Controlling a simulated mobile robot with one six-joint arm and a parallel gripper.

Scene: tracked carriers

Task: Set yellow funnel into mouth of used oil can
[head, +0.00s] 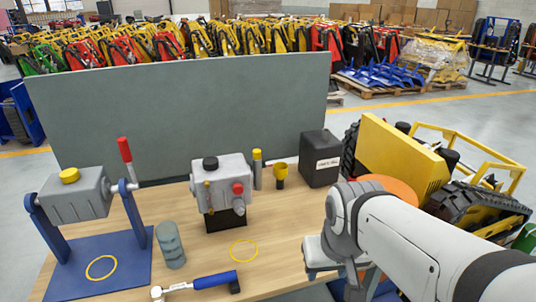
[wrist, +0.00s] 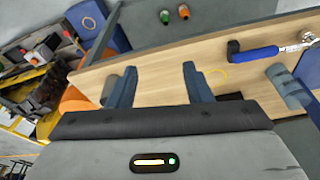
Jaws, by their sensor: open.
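The yellow funnel (head: 280,172) stands upright at the back of the wooden table in the head view, just left of a dark box-shaped can (head: 320,158). The can has a white label too small to read surely; it appears to be the used oil can. Its mouth cannot be made out. My gripper (wrist: 158,75) is open and empty in the wrist view, its two dark fingers wide apart over the table edge. In the head view my arm is at the front right, apart from funnel and can. Neither shows clearly in the wrist view.
A grey valve block (head: 222,182) stands mid-table, with a grey cylinder (head: 170,245) and a blue-handled wrench (head: 205,284) in front. A grey housing (head: 76,200) sits on a blue stand at left. A grey panel (head: 180,110) rises behind. A yellow tracked machine (head: 400,155) is at right.

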